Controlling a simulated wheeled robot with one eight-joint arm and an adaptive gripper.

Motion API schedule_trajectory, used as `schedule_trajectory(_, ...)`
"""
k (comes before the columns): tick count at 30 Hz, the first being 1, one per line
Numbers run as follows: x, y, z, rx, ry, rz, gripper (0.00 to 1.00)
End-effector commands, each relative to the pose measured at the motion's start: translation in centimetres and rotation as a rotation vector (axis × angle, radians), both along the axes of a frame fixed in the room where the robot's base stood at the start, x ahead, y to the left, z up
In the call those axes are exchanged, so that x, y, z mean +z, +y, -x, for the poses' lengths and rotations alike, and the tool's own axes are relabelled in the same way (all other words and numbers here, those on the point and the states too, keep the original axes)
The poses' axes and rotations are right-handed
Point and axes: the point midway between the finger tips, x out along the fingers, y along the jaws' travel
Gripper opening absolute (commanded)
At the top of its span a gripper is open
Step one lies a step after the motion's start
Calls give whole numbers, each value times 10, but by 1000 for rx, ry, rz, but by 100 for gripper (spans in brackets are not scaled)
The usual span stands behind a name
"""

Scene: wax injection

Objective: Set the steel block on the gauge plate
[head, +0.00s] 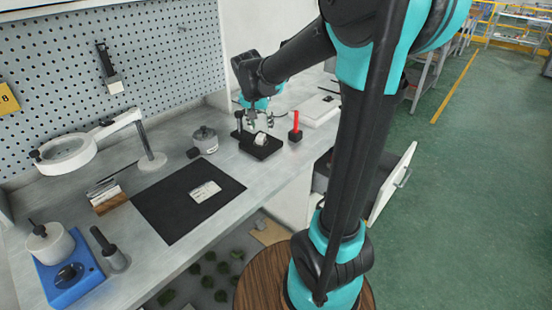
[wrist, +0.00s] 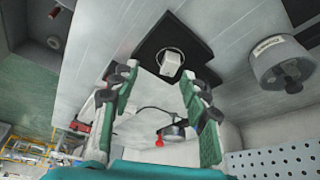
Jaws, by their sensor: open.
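The steel block (head: 260,139), a small pale cube, rests on the black gauge plate (head: 264,152) toward the back of the bench. In the wrist view the block (wrist: 171,64) shows against the dark plate (wrist: 150,43). My gripper (head: 254,124) is just above the block in the head view. In the wrist view my gripper (wrist: 158,84) has its two fingers spread wide, with the block showing beyond and between the tips. The fingers appear apart from the block, and nothing is held. The block's underside is hidden.
A grey canister (head: 205,138) stands left of the plate and a red upright piece (head: 295,127) right of it. A black mat (head: 160,212) with a pale card (head: 205,191) lies nearer. An open drawer (head: 396,180) juts out at right.

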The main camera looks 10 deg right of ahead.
Motion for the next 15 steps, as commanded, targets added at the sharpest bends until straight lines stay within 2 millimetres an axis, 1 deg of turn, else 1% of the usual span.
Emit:
schedule_trajectory(1, -12, -12, 24, 35, 8, -4, 46)
schedule_trajectory(2, -20, -18, 39, 64, 12, -6, 46)
schedule_trajectory(3, -31, -25, 60, 107, 18, -8, 46)
schedule_trajectory(5, -49, -35, 91, 173, 22, -12, 46)
schedule_trajectory(6, -60, -40, 112, 216, 23, -14, 46)
schedule_trajectory(9, -88, -48, 159, 313, 21, -16, 46)
schedule_trajectory(12, -109, -51, 195, 391, 13, -15, 46)
schedule_trajectory(15, -123, -52, 217, 442, 7, -12, 46)
